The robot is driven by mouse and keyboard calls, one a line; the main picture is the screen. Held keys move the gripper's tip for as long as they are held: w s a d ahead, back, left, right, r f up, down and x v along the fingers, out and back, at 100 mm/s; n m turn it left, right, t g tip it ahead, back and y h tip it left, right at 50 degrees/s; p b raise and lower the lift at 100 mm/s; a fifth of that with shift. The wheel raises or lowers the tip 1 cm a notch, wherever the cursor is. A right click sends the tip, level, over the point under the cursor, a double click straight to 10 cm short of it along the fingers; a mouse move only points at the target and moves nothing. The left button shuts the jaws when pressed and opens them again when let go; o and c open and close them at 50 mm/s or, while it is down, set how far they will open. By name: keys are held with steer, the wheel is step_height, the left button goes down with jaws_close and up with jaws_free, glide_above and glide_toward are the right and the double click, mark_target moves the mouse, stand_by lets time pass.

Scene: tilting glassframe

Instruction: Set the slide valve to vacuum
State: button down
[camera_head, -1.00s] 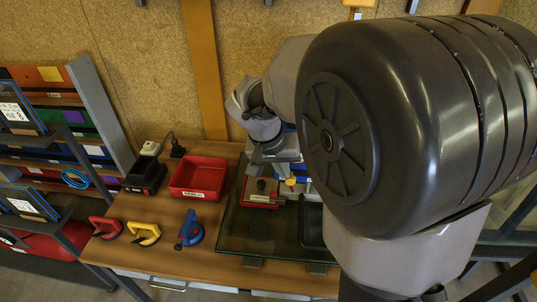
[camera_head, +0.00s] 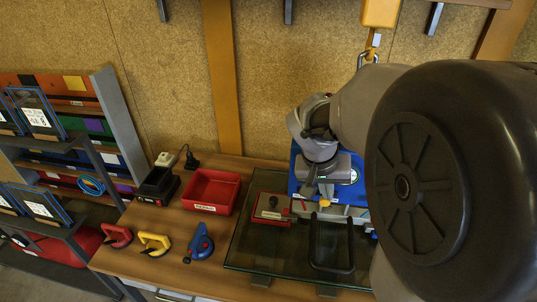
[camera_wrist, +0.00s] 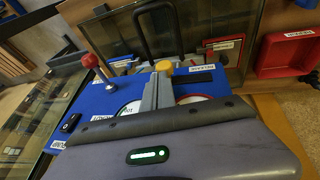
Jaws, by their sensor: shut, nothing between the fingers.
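The blue panel (camera_head: 355,190) stands on the bench; it also shows in the wrist view (camera_wrist: 90,100). A yellow knob (camera_wrist: 163,66), apparently the slide valve's, sits at the left end of a dark slot (camera_wrist: 195,79) in the wrist view. A label seeming to read RELEASE (camera_wrist: 202,69) lies right of it; a left label (camera_wrist: 122,63) is unreadable. The knob also shows in the head view (camera_head: 324,203). My gripper (camera_wrist: 156,88) is shut and empty, its fingertips just beside the knob. I cannot tell whether they touch. It also shows in the head view (camera_head: 325,188).
A red-ball lever (camera_wrist: 90,61) rises left on the panel in the wrist view. A black handle (camera_head: 332,268) stands over the glass (camera_head: 250,250). A red box (camera_head: 272,209), red tray (camera_head: 211,190) and suction cups lie left. My arm hides the right side.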

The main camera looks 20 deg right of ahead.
steer(key=p+v, duration=0.5)
steer(key=v, duration=1.2)
steer(key=shift+r, duration=0.25)
